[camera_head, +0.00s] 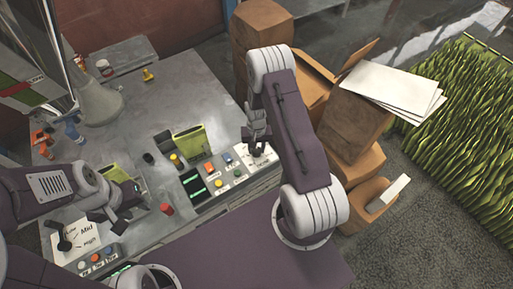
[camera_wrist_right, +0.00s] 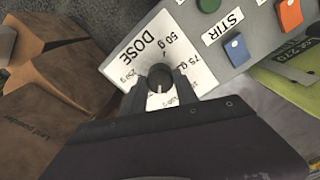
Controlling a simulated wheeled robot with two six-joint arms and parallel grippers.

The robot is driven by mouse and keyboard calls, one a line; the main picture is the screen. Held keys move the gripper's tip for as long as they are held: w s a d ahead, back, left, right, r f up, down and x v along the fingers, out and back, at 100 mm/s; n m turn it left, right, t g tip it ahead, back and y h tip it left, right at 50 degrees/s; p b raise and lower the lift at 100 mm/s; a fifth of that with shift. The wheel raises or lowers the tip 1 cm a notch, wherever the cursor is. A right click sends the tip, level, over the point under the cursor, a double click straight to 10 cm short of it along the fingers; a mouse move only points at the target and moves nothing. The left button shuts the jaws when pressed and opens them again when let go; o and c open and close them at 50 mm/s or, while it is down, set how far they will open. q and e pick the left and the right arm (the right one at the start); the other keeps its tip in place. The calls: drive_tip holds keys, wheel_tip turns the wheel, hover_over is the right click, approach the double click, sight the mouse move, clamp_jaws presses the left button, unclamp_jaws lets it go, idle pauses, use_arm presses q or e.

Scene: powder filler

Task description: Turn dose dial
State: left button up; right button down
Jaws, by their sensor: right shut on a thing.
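The dose dial (camera_wrist_right: 160,75) is a dark round knob on a white plate marked DOSE, with 50 g and 75 g labels, in the right wrist view. A pale line on the knob points toward the bottom of that view; some labels are hidden by my gripper. My right gripper (camera_wrist_right: 160,87) is shut on the knob, a finger on either side. In the head view my right gripper (camera_head: 257,146) is over the white dose plate (camera_head: 242,150) at the panel's right end. My left gripper (camera_head: 116,213) is empty, its fingers apart, above the panel's left part.
A STIR label (camera_wrist_right: 222,27) and blue button (camera_wrist_right: 236,48) sit beside the dose plate. A Low/Mid/High dial plate (camera_head: 84,235) is at the panel's left. Cardboard boxes (camera_head: 355,130) stand right of the machine. A red knob (camera_head: 166,209) stands near my left gripper.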

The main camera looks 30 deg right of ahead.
drive_tip(key=m, duration=0.5)
drive_tip(key=shift+m, duration=0.3)
idle(0.4)
drive_tip(key=c, duration=0.9)
unclamp_jaws()
drive_tip(key=shift+c, duration=0.2)
wheel_tip(320, 180, up, 9)
